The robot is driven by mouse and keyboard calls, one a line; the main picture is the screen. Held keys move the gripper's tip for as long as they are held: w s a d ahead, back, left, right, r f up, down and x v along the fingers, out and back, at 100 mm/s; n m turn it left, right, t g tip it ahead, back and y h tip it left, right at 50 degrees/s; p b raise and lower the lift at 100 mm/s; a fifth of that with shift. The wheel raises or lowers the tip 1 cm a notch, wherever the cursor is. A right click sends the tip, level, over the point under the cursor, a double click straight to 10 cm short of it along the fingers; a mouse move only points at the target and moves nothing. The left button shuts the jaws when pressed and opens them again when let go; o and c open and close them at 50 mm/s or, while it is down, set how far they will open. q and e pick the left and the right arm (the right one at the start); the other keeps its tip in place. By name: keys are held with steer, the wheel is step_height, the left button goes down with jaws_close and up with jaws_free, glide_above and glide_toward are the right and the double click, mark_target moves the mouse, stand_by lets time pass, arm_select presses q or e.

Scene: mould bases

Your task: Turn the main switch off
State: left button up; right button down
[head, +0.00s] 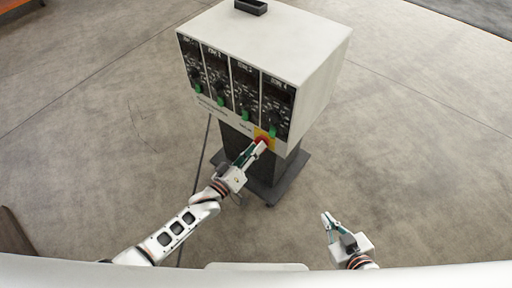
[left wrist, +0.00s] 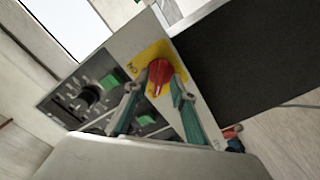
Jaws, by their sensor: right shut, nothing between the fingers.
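The main switch is a red rotary knob (left wrist: 160,74) on a yellow plate (left wrist: 146,54), low on the front of a white control cabinet (head: 270,45). In the left wrist view a white mark shows at the knob's lower end, and small lettering is on the plate. My left gripper (head: 261,146) is at the switch. In the left wrist view its two green-grey fingers (left wrist: 156,86) are apart, one on each side of the knob; I cannot tell whether they touch it. My right gripper (head: 326,218) is shut and empty, away from the cabinet at the lower right.
Several zone panels (head: 245,88) with black knobs and green switches line the cabinet front above the main switch. A small black tray (head: 251,6) sits on top. The cabinet stands on a dark pedestal and base (head: 273,192). The concrete floor (head: 420,170) around is clear.

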arm_select(q)
steer(key=v, duration=1.1)
steer(key=shift+a, duration=0.15)
steer(key=shift+s, duration=0.2)
